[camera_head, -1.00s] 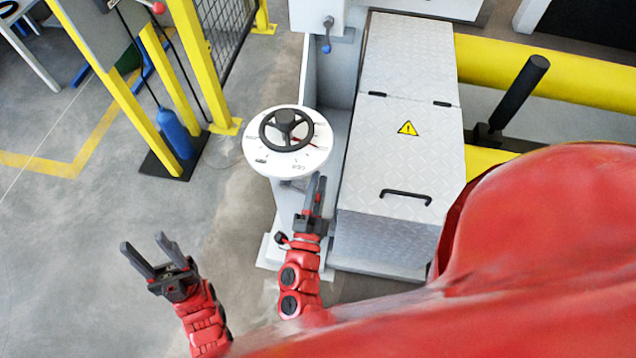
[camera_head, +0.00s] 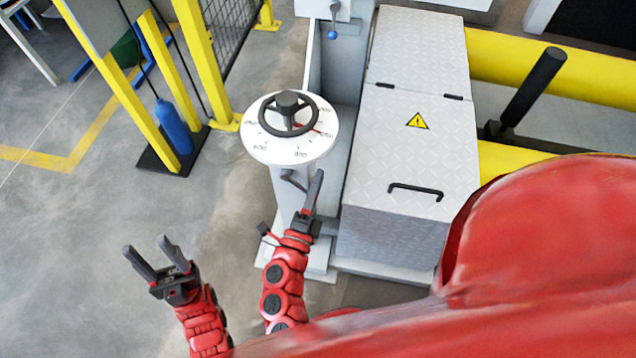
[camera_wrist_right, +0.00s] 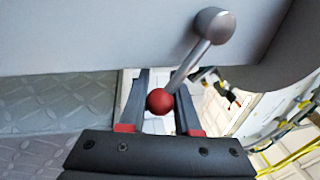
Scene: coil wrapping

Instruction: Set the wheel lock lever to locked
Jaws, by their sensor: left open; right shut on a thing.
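The wheel lock lever shows in the right wrist view as a silver rod (camera_wrist_right: 188,66) with a red ball knob (camera_wrist_right: 160,101) on a grey round hub (camera_wrist_right: 215,25). The rod slants from the hub down to the knob. My right gripper (camera_wrist_right: 160,92) has its fingers on either side of the knob and is shut on it. In the head view my right gripper (camera_head: 306,190) is just below the white dial (camera_head: 262,147) with its black handwheel (camera_head: 288,104). My left gripper (camera_head: 148,257) is open and empty over the floor at the lower left.
Right of the dial stands a grey tread-plate cover (camera_head: 405,140) with a black handle (camera_head: 415,190). Yellow posts (camera_head: 190,60) and a blue cylinder (camera_head: 172,127) stand at the left. The floor (camera_head: 90,220) between them and the dial is clear.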

